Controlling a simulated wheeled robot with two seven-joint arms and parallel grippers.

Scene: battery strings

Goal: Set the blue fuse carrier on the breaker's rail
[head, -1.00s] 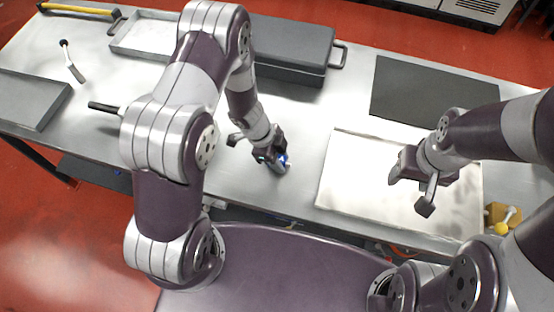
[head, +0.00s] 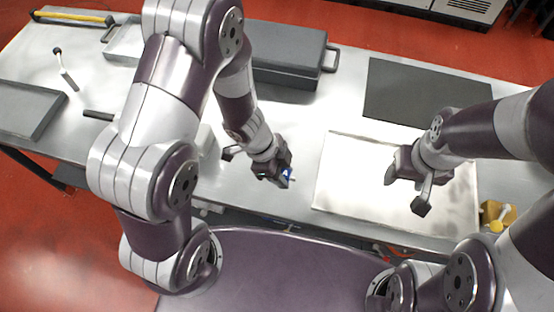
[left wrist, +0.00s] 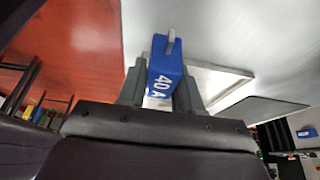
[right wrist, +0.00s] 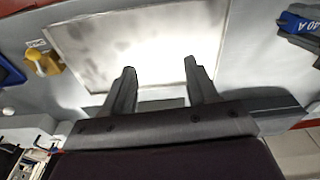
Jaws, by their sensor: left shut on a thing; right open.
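The blue fuse carrier (head: 287,174) is held in my left gripper (head: 277,177), above the front part of the bench. The left wrist view shows the carrier (left wrist: 164,63) between both fingers, with a "40 A" label and a grey metal tab at its end. It also shows at the upper right of the right wrist view (right wrist: 301,24). My right gripper (head: 405,186) is open and empty over the pale panel; its spread fingers show in the right wrist view (right wrist: 160,85). I cannot make out the breaker's rail in any view.
The pale panel (head: 335,175) lies on the metal bench, with a dark mat (head: 425,90) behind it. A yellow-knobbed block (head: 497,216) stands at the right front. A grey case (head: 285,60) is at the back, a grey tray (head: 28,110) at the left.

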